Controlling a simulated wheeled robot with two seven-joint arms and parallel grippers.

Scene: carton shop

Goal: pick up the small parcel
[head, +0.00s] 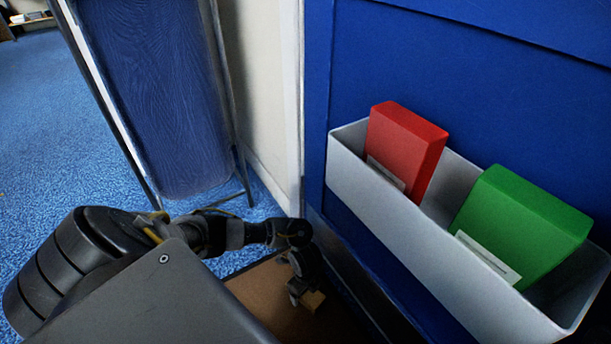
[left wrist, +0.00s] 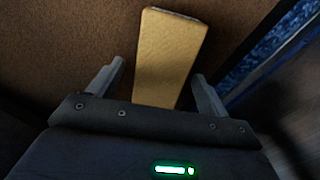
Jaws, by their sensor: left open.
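The small parcel (left wrist: 168,55) is a tan, oblong box in the left wrist view. Its near end lies between the two fingers of my left gripper (left wrist: 157,72), with a gap on each side. In the head view only a small tan piece of the parcel (head: 314,301) shows beside my left gripper (head: 304,297), which points down at it. The gripper is open and holds nothing. The rest of the parcel is hidden behind the gripper in the head view. My right gripper is in neither view.
The parcel lies on a brown surface (head: 255,289). A blue panel (head: 480,70) stands close on the right, with a grey bin (head: 400,222) holding a red box (head: 405,145) and a green box (head: 525,225). A blue-covered frame (head: 155,90) stands behind on blue carpet.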

